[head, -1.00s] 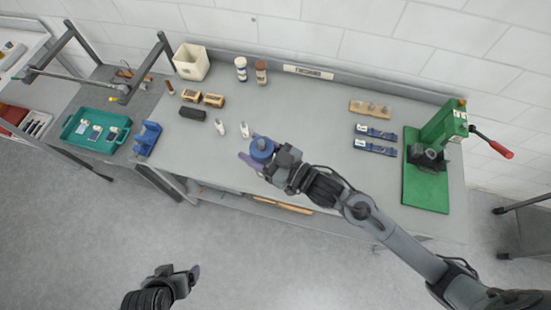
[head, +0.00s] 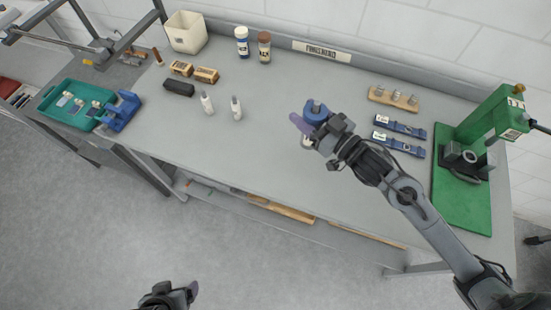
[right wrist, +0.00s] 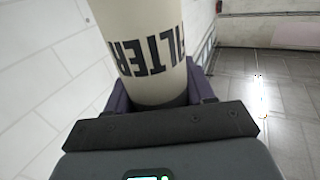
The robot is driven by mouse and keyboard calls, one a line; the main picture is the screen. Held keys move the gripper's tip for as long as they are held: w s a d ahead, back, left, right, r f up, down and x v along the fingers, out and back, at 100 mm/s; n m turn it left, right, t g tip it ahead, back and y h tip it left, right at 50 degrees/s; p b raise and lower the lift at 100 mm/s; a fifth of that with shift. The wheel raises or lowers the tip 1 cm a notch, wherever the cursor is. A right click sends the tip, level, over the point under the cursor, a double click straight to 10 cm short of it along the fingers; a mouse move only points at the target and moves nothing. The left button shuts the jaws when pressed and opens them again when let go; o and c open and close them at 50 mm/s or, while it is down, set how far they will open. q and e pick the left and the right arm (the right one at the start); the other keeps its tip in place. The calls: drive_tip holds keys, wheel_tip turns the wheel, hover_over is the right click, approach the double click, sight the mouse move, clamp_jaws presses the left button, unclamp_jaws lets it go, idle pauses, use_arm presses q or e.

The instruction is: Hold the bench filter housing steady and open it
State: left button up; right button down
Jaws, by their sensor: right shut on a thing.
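The filter housing has a blue cap (head: 316,110) on top in the head view, with a bit of its white body below. In the right wrist view its white body (right wrist: 147,45) fills the middle, with dark FILTER lettering upside down. My right gripper (head: 311,126) is shut on the housing, with purple finger pads on either side of it. I cannot tell whether the housing touches the bench. My left gripper (head: 184,294) is at the bottom of the head view, away from the housing, and one purple fingertip shows; its opening is unclear.
Two white bottles (head: 236,108) stand left of the housing. A teal tray (head: 75,105) and blue stand (head: 120,111) are at the far left. The bench front (head: 260,165) is clear.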

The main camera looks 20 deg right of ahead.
drive_tip(key=f+b, duration=0.2)
drive_tip(key=f, duration=0.1)
drive_tip(key=shift+d+f, duration=0.15)
drive_tip(key=shift+d, duration=0.25)
drive_tip(key=shift+f+b, duration=0.55)
drive_tip(key=shift+f, duration=0.1)
drive_tip(key=shift+w+a+f, duration=0.15)
drive_tip(key=shift+w+f, duration=0.05)
drive_tip(key=shift+f, duration=0.1)
use_arm(q)
wheel_tip(320, 180, down, 7)
drive_tip(key=b, duration=0.2)
drive_tip(key=shift+a, duration=0.15)
use_arm(e)
drive_tip(key=w+a+f, duration=0.6)
drive_tip(key=w+f, duration=0.3)
drive_tip(key=f, duration=0.1)
drive_tip(key=shift+a+f, duration=0.25)
drive_tip(key=shift+f, duration=0.05)
use_arm(q)
drive_tip(key=shift+r, duration=0.1)
use_arm(e)
drive_tip(key=shift+f, duration=0.1)
